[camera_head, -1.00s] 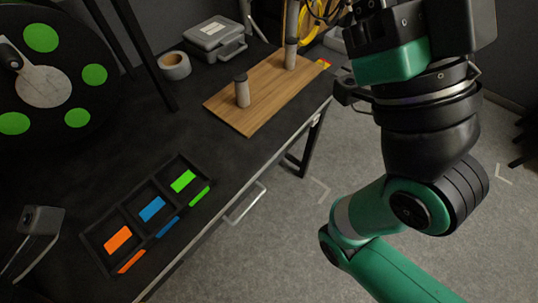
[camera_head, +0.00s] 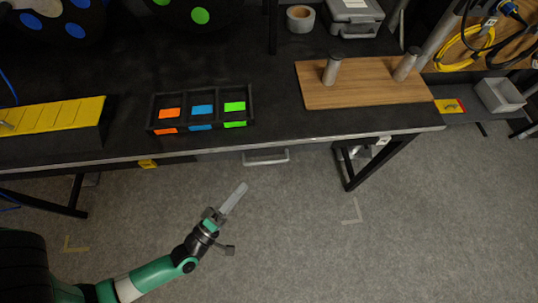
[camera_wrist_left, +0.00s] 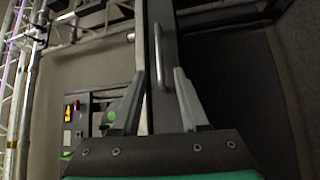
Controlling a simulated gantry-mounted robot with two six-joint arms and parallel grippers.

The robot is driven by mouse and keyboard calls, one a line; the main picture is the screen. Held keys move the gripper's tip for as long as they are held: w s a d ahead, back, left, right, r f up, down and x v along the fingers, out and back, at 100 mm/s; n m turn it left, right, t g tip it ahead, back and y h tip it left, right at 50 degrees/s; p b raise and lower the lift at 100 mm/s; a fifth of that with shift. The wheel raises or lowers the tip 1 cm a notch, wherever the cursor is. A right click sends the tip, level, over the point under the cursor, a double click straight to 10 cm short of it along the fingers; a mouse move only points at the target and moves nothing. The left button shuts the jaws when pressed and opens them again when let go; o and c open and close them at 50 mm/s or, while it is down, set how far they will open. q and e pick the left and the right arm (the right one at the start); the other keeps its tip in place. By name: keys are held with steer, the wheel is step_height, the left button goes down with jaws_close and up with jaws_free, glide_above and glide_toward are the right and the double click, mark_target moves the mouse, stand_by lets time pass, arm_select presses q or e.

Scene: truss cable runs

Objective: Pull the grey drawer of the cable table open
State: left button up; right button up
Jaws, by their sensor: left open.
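The cable table (camera_head: 330,132) has a black top with a pale front edge. Below that edge, the drawer's pale bar handle (camera_head: 266,158) shows in the head view; the drawer front is mostly hidden under the tabletop. My left gripper (camera_head: 241,187) is open and empty, below and left of the handle in the head view, apart from it. In the left wrist view, the handle (camera_wrist_left: 159,62) runs upright in the picture, lined up between the fingertips of my left gripper (camera_wrist_left: 160,74). The drawer looks shut. My right gripper is out of view.
A black tray (camera_head: 250,112) with orange, blue and green compartments sits near the table's front edge. A wooden board (camera_head: 345,92) with two posts lies to its right. A black table leg (camera_head: 377,165) stands right of the handle. The floor (camera_head: 310,240) in front is clear.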

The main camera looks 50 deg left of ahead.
mark_target(265, 162)
arm_select(q)
steer(key=b+x, duration=0.2)
steer(key=x, duration=0.9)
steer(key=shift+w, duration=0.25)
jaws_close()
stand_by(0.8)
